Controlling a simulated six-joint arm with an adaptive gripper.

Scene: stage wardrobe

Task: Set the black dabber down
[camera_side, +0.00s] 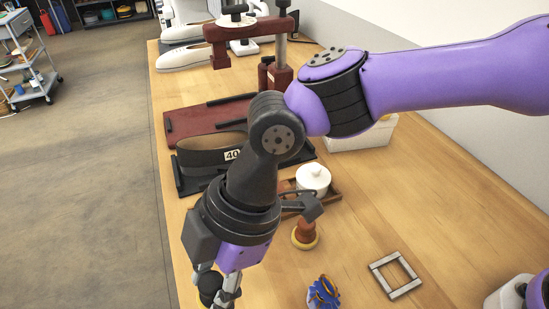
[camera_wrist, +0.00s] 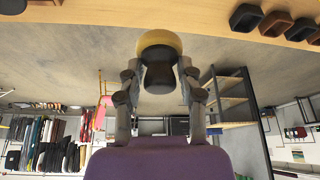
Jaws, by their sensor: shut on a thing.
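My gripper (camera_wrist: 160,75) is shut on the black dabber (camera_wrist: 160,74). In the wrist view the dabber's dark handle lies between the fingers, and its yellow pad (camera_wrist: 160,40) points toward the picture's top, where the table edge shows. In the side view the black dabber (camera_side: 209,285) shows at the lower left, by the table's left edge, partly hidden by the fingers. I cannot tell whether its pad touches the table. A second dabber with a brown-orange handle (camera_side: 305,232) stands upright on the table, right of my gripper.
A white lidded pot (camera_side: 313,179) sits on a small wooden tray (camera_side: 328,199). A blue bristly thing (camera_side: 323,293) and a grey square frame (camera_side: 395,275) lie to the right. Behind are a brown band marked 40 (camera_side: 205,155) and a dark red press (camera_side: 282,76). The right side has bare table.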

